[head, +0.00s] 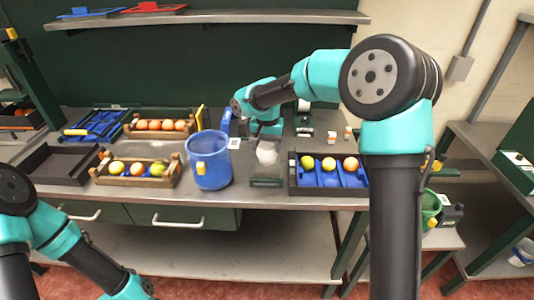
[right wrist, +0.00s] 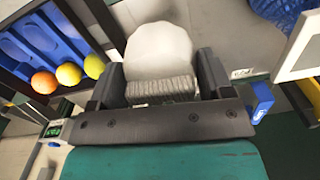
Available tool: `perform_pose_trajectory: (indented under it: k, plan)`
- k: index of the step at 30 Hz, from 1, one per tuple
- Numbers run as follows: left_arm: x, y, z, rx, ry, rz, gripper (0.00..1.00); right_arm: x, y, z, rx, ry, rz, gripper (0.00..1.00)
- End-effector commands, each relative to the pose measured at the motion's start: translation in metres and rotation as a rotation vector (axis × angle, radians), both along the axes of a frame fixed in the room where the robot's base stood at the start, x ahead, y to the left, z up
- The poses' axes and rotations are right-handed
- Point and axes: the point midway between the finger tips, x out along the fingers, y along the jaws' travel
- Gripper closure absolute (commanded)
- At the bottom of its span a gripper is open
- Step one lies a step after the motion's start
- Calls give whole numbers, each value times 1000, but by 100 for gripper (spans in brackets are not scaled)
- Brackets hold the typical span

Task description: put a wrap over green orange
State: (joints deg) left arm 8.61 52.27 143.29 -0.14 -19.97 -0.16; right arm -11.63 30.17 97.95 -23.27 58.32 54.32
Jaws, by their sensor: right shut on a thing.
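My right gripper (head: 266,140) is shut on a white, rounded wrap (head: 267,153), held above the bench between the blue bucket and the blue-lined tray. In the right wrist view the wrap (right wrist: 160,52) sits between the two dark fingers (right wrist: 160,85), with a ribbed lower part. A green orange (head: 157,168) lies at the right end of the front wooden crate (head: 135,181), beside an orange one and a yellow-green one. A yellow-green fruit (head: 307,161) lies in the blue-lined tray (head: 325,190), also seen in the right wrist view (right wrist: 93,66). My left gripper is out of view.
A blue bucket (head: 210,165) stands left of my right gripper. A second wooden crate (head: 161,133) of oranges is behind, and an empty dark tray (head: 65,165) is at left. A shelf (head: 215,17) hangs above.

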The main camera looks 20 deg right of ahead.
Motion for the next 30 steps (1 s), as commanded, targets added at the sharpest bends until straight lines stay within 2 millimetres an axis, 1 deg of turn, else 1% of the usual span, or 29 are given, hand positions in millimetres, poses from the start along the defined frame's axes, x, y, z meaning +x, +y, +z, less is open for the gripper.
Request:
perform_pose_trajectory:
  k: [15, 17, 19, 23, 26, 30]
  plan:
    - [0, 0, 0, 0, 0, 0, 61, 0, 0, 1, 0, 0, -1, 48]
    - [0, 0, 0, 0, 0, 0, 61, 0, -2, 2, 1, 0, -5, 48]
    - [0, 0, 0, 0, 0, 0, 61, 0, -8, 2, 1, 0, -20, 48]
    - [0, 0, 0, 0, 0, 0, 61, 1, -32, 4, 3, -1, -79, 48]
    - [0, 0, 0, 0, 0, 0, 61, 0, -61, 6, 4, 0, -151, 48]
    - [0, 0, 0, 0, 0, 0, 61, -3, -104, 10, 3, -1, -261, 48]
